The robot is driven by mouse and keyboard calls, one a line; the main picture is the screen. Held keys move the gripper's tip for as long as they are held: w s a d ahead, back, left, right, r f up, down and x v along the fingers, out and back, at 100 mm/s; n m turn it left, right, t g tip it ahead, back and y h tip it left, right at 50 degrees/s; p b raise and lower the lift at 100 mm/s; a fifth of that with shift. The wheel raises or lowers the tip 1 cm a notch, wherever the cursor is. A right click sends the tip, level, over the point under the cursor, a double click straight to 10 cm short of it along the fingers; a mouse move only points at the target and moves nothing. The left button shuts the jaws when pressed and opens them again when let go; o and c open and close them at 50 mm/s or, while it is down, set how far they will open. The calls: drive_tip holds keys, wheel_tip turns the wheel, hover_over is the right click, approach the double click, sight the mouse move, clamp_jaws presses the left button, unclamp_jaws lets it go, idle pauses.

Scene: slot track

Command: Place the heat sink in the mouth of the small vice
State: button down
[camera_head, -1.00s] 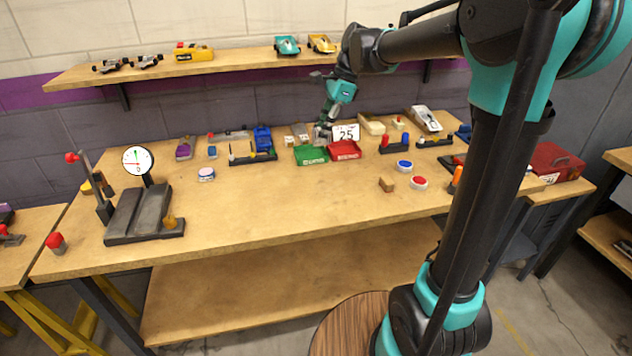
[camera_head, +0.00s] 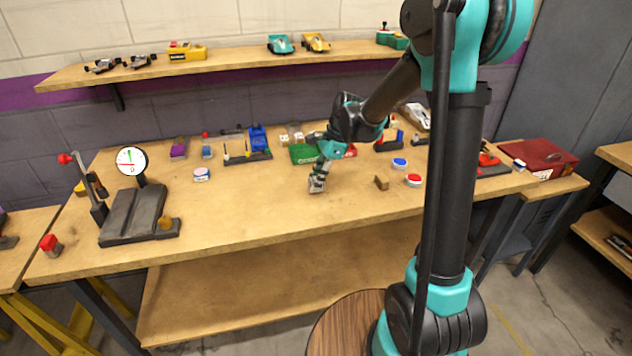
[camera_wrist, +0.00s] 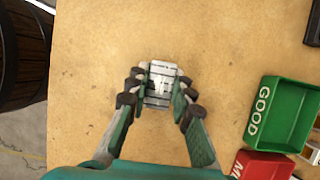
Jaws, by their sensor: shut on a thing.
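The heat sink (camera_wrist: 160,82) is a small silvery-grey ridged block, seen from above in the wrist view. My gripper (camera_wrist: 160,92) is shut on it, with green and dark fingers on its left and right sides. In the head view my gripper (camera_head: 317,184) points down over the middle of the bench, in front of the green tray. Whether the block touches the bench is unclear. I cannot firmly pick out the small vice; a blue device (camera_head: 258,138) at the back and a red one on a dark base (camera_head: 488,160) at the right are too small to tell.
The green GOOD tray (camera_wrist: 252,128) and a red tray (camera_wrist: 260,165) are right of my gripper in the wrist view. A dial gauge press (camera_head: 136,215) stands left.

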drive_tip(key=shift+f, duration=0.25)
drive_tip(key=shift+f, duration=0.15)
drive_tip(key=c, duration=1.3)
unclamp_jaws()
drive_tip(key=shift+c, duration=0.2)
